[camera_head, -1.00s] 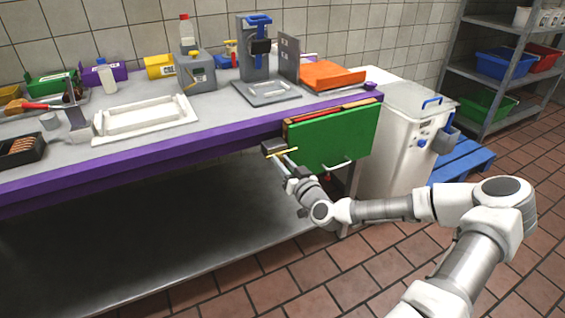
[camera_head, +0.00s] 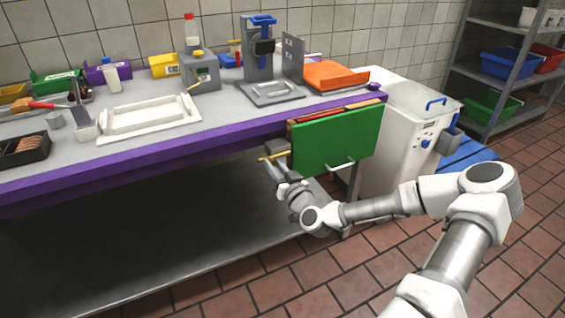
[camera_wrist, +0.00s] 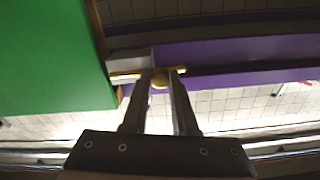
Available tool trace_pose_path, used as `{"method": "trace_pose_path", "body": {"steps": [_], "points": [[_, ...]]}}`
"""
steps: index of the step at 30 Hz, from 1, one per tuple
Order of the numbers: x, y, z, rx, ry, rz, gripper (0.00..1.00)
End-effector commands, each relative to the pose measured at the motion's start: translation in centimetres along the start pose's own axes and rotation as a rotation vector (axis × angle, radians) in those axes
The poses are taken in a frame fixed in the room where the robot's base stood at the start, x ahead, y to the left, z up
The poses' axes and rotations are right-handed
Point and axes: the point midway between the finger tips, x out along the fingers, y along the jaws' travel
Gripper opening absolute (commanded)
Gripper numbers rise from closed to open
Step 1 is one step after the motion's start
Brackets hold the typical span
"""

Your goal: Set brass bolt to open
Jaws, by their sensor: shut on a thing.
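The brass bolt (camera_head: 267,157) is a thin gold rod by the left edge of the green panel (camera_head: 337,142), just below the bench's purple front edge. In the wrist view the brass bolt (camera_wrist: 124,74) runs across the picture, with a round knob (camera_wrist: 160,80) between my fingertips. My gripper (camera_wrist: 162,74) is shut on the bolt at this knob. In the head view my gripper (camera_head: 272,167) reaches up to the bolt from below. My fingers hide part of the rod, and I cannot tell exactly how far it reaches into its holder.
The bench (camera_head: 150,162) carries a white tray (camera_head: 150,118), a grey press (camera_head: 262,60) and an orange tray (camera_head: 335,76). A white bin (camera_head: 410,125) stands right of the green panel. The space under the bench at left looks clear.

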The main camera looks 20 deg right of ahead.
Motion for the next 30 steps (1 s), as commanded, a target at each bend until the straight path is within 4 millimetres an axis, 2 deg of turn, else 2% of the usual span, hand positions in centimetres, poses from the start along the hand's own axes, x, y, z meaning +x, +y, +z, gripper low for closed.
{"method": "trace_pose_path", "body": {"steps": [9, 10, 14, 15, 25, 30], "points": [[-0.1, -0.6, 0.1, 0.001, -0.002, -0.008, 0.0], [-0.1, -0.6, 0.1, 0.001, -0.002, -0.009, 0.32], [0.0, -0.6, 0.1, 0.001, -0.002, -0.008, 0.55], [0.0, -0.5, 0.1, 0.001, -0.002, -0.007, 0.57], [-0.3, -0.4, 0.1, 0.0, -0.001, -0.003, 0.57], [-2.6, -0.3, -0.1, 0.0, -0.002, -0.003, 0.57]]}}
